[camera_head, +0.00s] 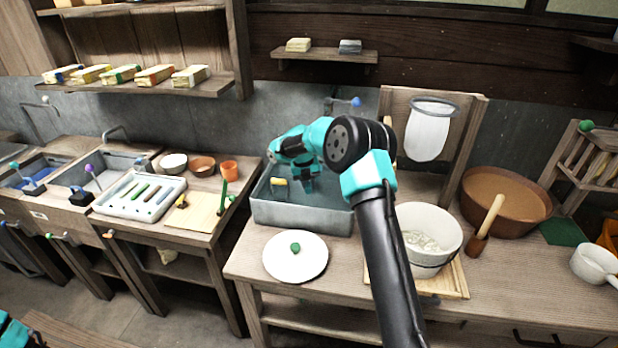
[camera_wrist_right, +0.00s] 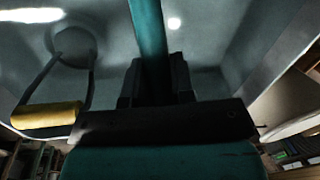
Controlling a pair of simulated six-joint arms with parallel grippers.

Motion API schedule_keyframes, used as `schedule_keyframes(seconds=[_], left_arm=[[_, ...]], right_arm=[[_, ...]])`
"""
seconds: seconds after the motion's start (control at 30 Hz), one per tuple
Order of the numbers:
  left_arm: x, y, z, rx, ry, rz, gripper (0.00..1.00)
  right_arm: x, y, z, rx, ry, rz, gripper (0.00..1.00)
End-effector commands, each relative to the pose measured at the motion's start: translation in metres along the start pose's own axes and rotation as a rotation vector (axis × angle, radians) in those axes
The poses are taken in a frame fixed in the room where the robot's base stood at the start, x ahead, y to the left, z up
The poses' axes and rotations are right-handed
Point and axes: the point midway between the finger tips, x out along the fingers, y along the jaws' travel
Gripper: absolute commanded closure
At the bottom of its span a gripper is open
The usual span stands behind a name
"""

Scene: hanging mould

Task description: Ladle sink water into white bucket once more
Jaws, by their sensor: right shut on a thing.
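The grey sink (camera_head: 262,212) stands left of the white bucket (camera_head: 447,232) and holds water. My right gripper (camera_head: 306,186) reaches down into the sink. In the right wrist view it (camera_wrist_right: 154,88) is shut on a teal handle (camera_wrist_right: 148,30), which I take to be the ladle's. The handle's far end and any ladle bowl cannot be made out. The bucket sits upright on a wooden board, with pale, lumpy contents; my right forearm crosses in front of its left side. Only a teal piece of my left arm shows at the lower left; its gripper is out of view.
A yellow grip on a dark wire loop (camera_wrist_right: 45,115) is beside my right gripper in the sink. A white lid (camera_head: 310,262) with a green knob lies in front. A white mesh bag (camera_head: 427,135) hangs behind the bucket; a brown bowl (camera_head: 500,200) stands right.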

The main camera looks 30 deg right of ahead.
Motion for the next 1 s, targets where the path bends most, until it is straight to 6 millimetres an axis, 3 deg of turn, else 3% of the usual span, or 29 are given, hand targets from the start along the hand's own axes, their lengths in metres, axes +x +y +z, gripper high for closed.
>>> schedule_keyframes(seconds=[0.4,1.0], left_arm=[[0.0,0.0,0.0,0.0,0.0,0.0,0.4],[0.0,0.0,0.0,0.0,0.0,0.0,0.4]], right_arm=[[0.033,0.006,0.0,0.001,0.0,0.0,1.0],[0.036,0.007,0.0,0.001,-0.002,0.0,1.0]])
